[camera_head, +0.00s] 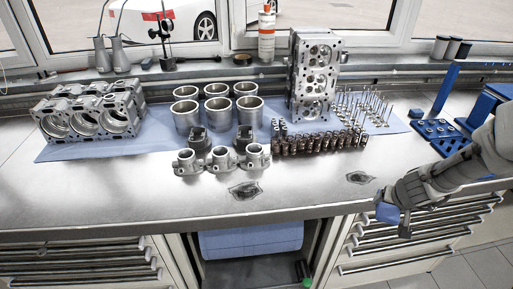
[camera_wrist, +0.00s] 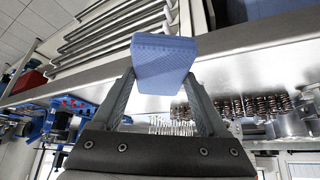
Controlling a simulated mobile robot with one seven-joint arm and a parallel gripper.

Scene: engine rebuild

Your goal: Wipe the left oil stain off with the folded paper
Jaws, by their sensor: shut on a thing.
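The folded paper (camera_wrist: 163,62) is a small blue pad. My gripper (camera_wrist: 160,82) is shut on it, with one finger on each side in the wrist view. In the head view my gripper (camera_head: 396,207) is at the right, in front of the bench's front edge, and the blue paper (camera_head: 387,213) shows at its tip, apart from the worktop. The left oil stain (camera_head: 245,190) is a dark patch on the steel worktop near its front edge, left of my gripper. A second oil stain (camera_head: 359,178) lies farther right, closer to my gripper.
Metal manifold parts (camera_head: 222,160) stand just behind the left stain. Rows of springs (camera_head: 318,142), cylinder liners (camera_head: 217,108), a cylinder head (camera_head: 314,75) and an engine block (camera_head: 90,115) stand farther back. Blue racks (camera_head: 440,134) are at the right. The front worktop strip is mostly clear.

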